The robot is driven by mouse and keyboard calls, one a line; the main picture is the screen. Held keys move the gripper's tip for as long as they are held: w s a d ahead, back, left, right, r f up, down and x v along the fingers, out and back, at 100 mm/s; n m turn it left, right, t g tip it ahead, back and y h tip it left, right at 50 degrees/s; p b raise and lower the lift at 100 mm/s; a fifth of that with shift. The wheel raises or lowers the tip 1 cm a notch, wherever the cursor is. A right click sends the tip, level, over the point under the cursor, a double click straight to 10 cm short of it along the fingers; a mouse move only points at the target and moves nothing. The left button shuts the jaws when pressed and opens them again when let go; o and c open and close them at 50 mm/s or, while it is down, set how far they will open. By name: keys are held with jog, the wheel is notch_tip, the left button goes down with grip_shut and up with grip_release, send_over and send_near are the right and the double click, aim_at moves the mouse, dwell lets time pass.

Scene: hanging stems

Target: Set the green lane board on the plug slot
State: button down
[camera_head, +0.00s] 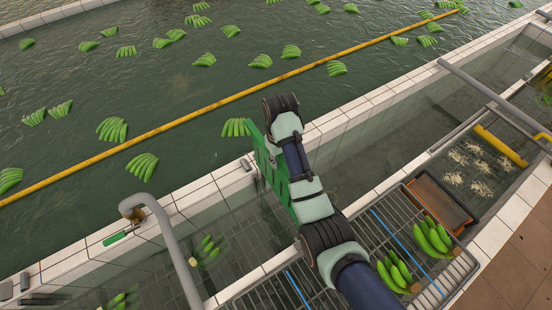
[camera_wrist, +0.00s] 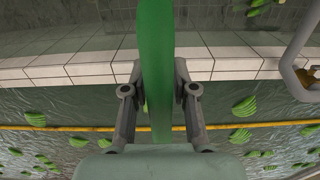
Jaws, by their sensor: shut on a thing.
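The green lane board (camera_head: 270,170) is a flat green panel, standing on edge over the tiled wall between the large pool and the near trough. In the wrist view the board (camera_wrist: 155,40) is seen edge-on, running down the middle of the picture. My gripper (camera_wrist: 157,78) is shut on the board, with one grey finger on each side. I cannot make out the plug slot for certain. A small grey fitting (camera_head: 247,164) shows on the wall left of the board.
A tiled wall (camera_head: 348,118) runs along the pool. A yellow boom (camera_head: 215,105) crosses water with many banana bunches. A grey pipe (camera_head: 165,222) arches over the left trough. Banana bunches (camera_head: 432,236) lie on a wire rack (camera_head: 395,213). A green-handled tool (camera_head: 116,238) rests on the wall.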

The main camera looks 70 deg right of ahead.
aim_at(279, 181)
notch_tip(279, 181, down, 15)
jog(key=b, duration=0.3)
jog(key=shift+f, duration=0.15)
notch_tip(279, 181, down, 14)
jog(key=b, duration=1.3)
jog(key=shift+f+b, duration=0.2)
jog(key=shift+b, duration=0.1)
jog(key=shift+f, duration=0.4)
dwell(0.5)
jog(key=c, duration=0.8)
grip_release()
jog(key=shift+b, duration=0.3)
jog(key=shift+c, duration=0.2)
jog(key=shift+o, duration=0.3)
jog(key=shift+f, duration=0.1)
jog(key=o, duration=0.8)
